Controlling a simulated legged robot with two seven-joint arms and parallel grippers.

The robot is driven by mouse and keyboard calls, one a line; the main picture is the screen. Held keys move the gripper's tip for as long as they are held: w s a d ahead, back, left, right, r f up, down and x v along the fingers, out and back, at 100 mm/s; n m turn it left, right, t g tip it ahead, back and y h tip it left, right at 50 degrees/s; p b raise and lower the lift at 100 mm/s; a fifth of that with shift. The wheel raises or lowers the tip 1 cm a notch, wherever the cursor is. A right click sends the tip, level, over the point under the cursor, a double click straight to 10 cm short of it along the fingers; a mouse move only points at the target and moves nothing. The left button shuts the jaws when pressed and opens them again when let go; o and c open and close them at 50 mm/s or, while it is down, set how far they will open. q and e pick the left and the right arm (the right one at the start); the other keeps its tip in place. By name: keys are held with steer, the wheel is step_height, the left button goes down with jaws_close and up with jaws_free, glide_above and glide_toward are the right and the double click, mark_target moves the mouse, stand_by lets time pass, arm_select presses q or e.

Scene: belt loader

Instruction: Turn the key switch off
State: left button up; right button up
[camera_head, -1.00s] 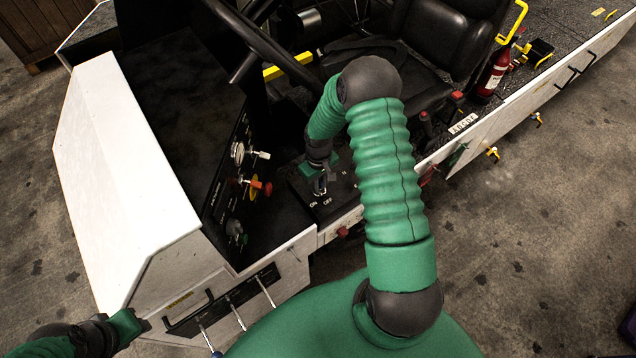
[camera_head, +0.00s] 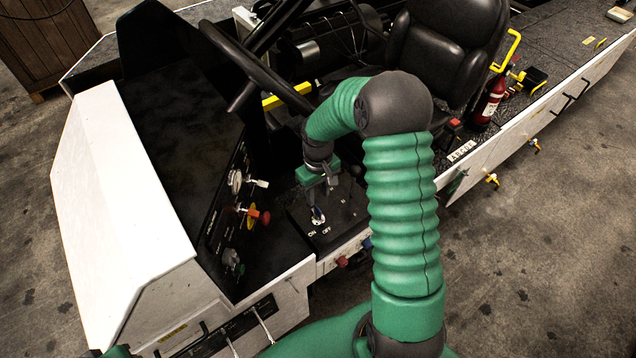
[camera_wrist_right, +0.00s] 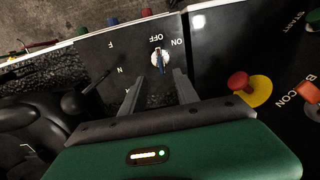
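The key switch (camera_head: 317,216) is on the black panel beside the seat, with ON and OFF printed next to it.
The steering wheel (camera_head: 255,70) is close behind the right gripper. A side panel with a red knob (camera_head: 262,217) stands left of the key. The black seat (camera_head: 450,50) and a fire extinguisher (camera_head: 489,102) are at the right.

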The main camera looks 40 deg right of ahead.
step_height(320, 180, up, 6)
steer(key=shift+r, duration=0.25)
steer(key=s+a+f+t+b, duration=0.1)
steer(key=s+a, duration=0.3)
steer(key=a, duration=0.5)
steer(key=s+a+f+n+t+b, duration=0.1)
steer(key=s+a+f+b, duration=0.2)
steer(key=a, duration=0.6)
steer(key=shift+s+a+f+t+b, duration=0.35)
steer(key=shift+s+b, duration=0.45)
steer(key=shift+s, duration=0.4)
steer(key=shift+d, duration=0.1)
